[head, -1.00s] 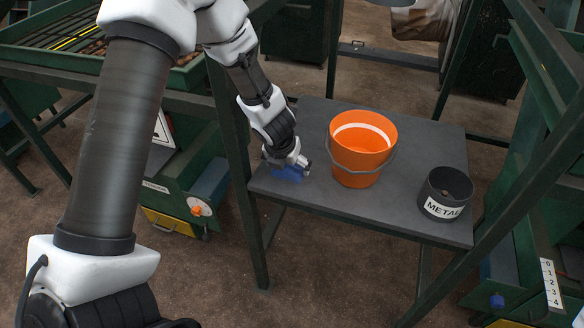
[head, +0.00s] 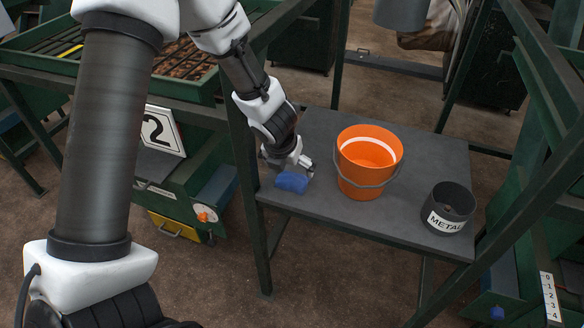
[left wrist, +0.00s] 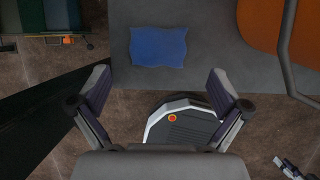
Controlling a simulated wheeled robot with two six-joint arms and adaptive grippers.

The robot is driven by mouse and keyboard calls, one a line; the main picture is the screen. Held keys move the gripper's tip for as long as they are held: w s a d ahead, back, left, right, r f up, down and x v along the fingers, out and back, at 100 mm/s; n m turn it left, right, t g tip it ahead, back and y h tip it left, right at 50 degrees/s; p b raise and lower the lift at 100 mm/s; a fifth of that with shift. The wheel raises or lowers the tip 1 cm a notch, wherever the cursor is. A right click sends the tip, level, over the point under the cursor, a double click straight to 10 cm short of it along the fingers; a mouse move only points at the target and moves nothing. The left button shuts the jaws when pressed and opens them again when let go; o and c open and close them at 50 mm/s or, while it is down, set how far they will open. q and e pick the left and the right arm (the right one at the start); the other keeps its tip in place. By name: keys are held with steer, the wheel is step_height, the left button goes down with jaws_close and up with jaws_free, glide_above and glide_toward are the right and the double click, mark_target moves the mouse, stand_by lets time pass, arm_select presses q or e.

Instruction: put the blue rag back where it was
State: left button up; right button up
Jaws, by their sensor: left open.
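The blue rag (head: 291,182) lies flat on the grey table (head: 330,208), near its front left corner. In the left wrist view the rag (left wrist: 158,46) lies ahead of the fingertips and apart from them. My left gripper (head: 294,165) is just above and behind the rag in the head view. In the left wrist view my left gripper (left wrist: 158,88) has its fingers spread wide with nothing between them. My right gripper is not in view.
An orange bucket (head: 364,180) with a wire handle stands right of the rag. A dark METAL pot (head: 448,205) stands at the table's right. Green frame posts (head: 252,200) rise at the table's left. The tabletop between rag and bucket is clear.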

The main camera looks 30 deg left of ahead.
arm_select(q)
steer(key=p+v, duration=0.2)
steer(key=v, duration=0.3)
steer(key=s+d+f+n+g+h, duration=0.2)
steer(key=s+d+f+n, duration=0.4)
steer(key=s+f+n, duration=0.3)
steer(key=s+d+f+n+g+h, duration=0.25)
steer(key=s+d+f+n, duration=0.25)
steer(key=s+f+n, duration=0.4)
steer(key=s+a+f+n+y, duration=0.3)
steer(key=s+f+n, duration=0.3)
steer(key=n, duration=0.9)
steer(key=shift+a+f+n, duration=0.25)
steer(key=shift+f+n, duration=0.15)
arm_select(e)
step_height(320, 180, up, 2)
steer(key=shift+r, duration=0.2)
arm_select(q)
steer(key=shift+y, duration=0.25)
